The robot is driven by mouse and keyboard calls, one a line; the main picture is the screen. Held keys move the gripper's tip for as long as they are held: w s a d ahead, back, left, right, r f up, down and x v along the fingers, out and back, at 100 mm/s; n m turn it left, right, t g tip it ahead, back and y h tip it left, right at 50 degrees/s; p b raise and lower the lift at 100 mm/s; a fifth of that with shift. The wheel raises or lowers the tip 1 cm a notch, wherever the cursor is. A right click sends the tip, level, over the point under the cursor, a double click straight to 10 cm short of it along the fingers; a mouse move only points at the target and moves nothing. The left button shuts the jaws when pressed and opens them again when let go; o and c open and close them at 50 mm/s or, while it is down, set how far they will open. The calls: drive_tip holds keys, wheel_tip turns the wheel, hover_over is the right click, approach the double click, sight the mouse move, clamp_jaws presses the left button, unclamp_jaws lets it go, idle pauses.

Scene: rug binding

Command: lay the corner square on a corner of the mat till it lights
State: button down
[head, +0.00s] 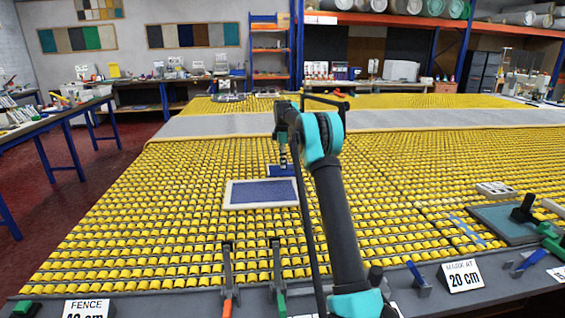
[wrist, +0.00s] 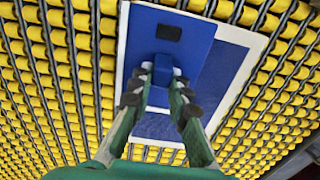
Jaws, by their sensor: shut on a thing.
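The mat (head: 250,194) is a blue rectangle with a pale border, lying flat on the yellow rollers; in the wrist view its blue field (wrist: 212,72) shows right of the corner square. The corner square (wrist: 198,34) is a blue plate with a raised blue grip and a small dark, unlit rectangle. My gripper (wrist: 162,76) is shut on that grip. In the head view, my gripper (head: 284,156) and the corner square (head: 276,171) are at the mat's far right corner. The plate overlaps the mat in view; I cannot tell whether it touches it.
Yellow rollers (head: 150,215) surround the mat, with free room on all sides. A grey strip (head: 220,124) crosses the table behind. Clamps (head: 277,270) and a "MARK AT 20 cm" sign (head: 461,276) line the front edge. A dark green plate (head: 500,222) lies at the right.

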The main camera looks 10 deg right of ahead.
sight(284, 172)
drive_tip(key=shift+d, duration=0.2)
drive_tip(key=shift+f, duration=0.15)
drive_tip(key=shift+f, duration=2.65)
drive_tip(key=shift+r, duration=3.5)
